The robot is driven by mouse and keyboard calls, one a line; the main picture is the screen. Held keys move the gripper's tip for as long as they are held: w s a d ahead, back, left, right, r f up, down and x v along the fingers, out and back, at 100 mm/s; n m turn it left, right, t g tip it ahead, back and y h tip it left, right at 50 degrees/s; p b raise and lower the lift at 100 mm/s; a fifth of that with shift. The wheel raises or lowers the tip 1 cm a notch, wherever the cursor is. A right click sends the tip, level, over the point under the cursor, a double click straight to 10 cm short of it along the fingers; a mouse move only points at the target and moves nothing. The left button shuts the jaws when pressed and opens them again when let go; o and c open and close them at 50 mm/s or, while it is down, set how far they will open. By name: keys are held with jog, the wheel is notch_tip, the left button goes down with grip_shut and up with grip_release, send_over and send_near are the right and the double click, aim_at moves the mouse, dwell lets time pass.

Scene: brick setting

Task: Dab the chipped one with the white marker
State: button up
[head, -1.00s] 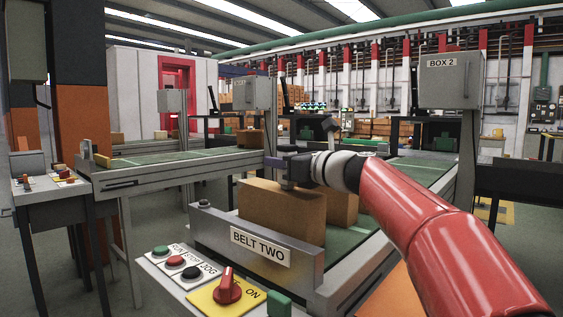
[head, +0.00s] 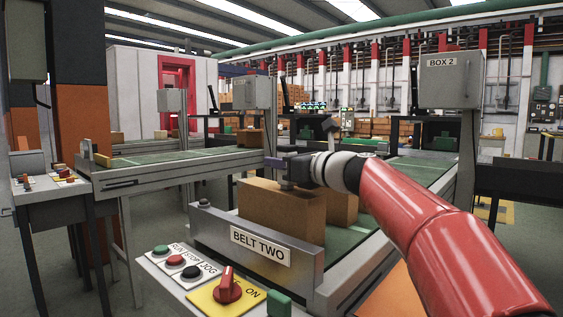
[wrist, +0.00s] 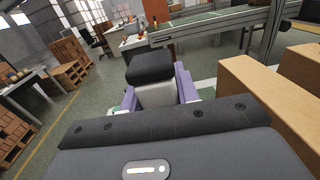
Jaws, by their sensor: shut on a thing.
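My gripper (head: 282,166) is over the near end of the belt marked BELT TWO, just above the top of a large tan brick (head: 280,217). In the wrist view its purple fingers (wrist: 155,92) are shut on a white piece with a black end (wrist: 150,68), which looks like the marker. I cannot tell whether its tip touches the brick. A second tan brick (head: 343,208) stands behind and right of the first. Both bricks show in the wrist view, the near one (wrist: 268,108) and the other (wrist: 301,64), right of my gripper. No chip is visible on either.
The BELT TWO end plate (head: 225,230) stands before the bricks. A control panel with buttons and a red knob (head: 229,285) is in front. Another belt (head: 180,158) crosses at left with a small brown brick (head: 250,138). The grey BOX 2 cabinet (head: 450,82) rises at right.

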jog(key=shift+f, duration=0.2)
jog(key=shift+r+p, duration=2.05)
jog(key=shift+r, duration=1.55)
